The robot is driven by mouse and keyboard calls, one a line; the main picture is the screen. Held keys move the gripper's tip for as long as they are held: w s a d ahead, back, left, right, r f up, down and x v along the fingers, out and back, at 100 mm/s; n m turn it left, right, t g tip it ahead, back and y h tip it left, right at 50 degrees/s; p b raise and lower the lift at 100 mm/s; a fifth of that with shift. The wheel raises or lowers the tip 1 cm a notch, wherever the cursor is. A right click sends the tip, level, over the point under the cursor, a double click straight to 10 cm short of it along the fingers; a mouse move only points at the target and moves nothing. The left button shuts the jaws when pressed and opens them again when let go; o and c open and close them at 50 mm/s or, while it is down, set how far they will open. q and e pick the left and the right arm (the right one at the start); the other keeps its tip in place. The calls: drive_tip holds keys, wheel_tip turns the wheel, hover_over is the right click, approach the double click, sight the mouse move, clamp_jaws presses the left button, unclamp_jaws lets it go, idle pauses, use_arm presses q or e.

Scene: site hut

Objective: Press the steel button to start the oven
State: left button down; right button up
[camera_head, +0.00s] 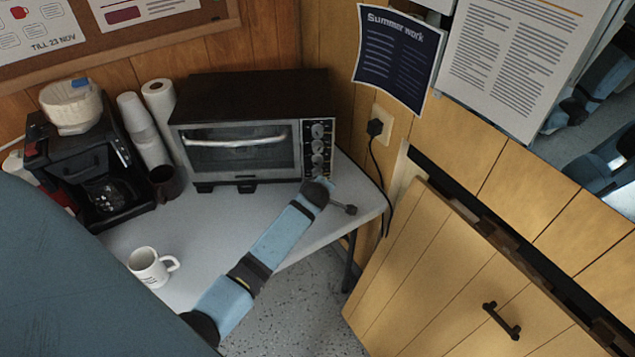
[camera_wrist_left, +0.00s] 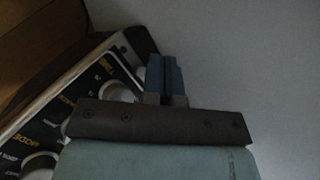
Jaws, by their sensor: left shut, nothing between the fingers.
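The black toaster oven (camera_head: 235,95) stands on the grey counter at the back, its glass door facing me. Its control panel (camera_head: 318,128) with a column of round knobs is at the right end of its front. In the left wrist view the panel (camera_wrist_left: 75,110) lies at the left, tilted, with white knobs and printed labels. I cannot make out the steel button in either view. My left arm reaches to the panel's lower end in the head view and covers part of it. My left gripper (camera_wrist_left: 164,72) is shut and empty, its fingertips beside the panel's edge; contact cannot be told.
A coffee maker (camera_head: 85,165), stacked cups (camera_head: 145,130) and a paper roll (camera_head: 158,95) stand left of the oven. A white mug (camera_head: 148,266) is on the counter (camera_head: 215,225) near my arm. A black cable hangs from a socket (camera_head: 382,125) at the right. A wooden cabinet (camera_head: 430,270) stands at the right.

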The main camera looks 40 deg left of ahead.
sight(322, 215)
idle(0.5)
use_arm(q)
drive_tip(key=shift+w+a, duration=0.3)
drive_tip(key=shift+w, duration=0.05)
drive_tip(key=shift+w+a, duration=0.25)
drive_tip(key=shift+w, duration=0.05)
idle(0.7)
drive_tip(key=shift+s+d, duration=0.1)
drive_tip(key=shift+s+d+p, duration=0.4)
drive_tip(key=shift+s+d, duration=0.05)
drive_tip(key=shift+s, duration=0.1)
drive_tip(key=shift+s, duration=0.1)
drive_tip(key=shift+s+d+p, duration=0.45)
drive_tip(key=s+d+p, duration=0.1)
drive_tip(key=s+d, duration=0.1)
drive_tip(key=shift+s, duration=0.3)
drive_tip(key=shift+s+d, duration=0.15)
drive_tip(key=shift+d, duration=0.05)
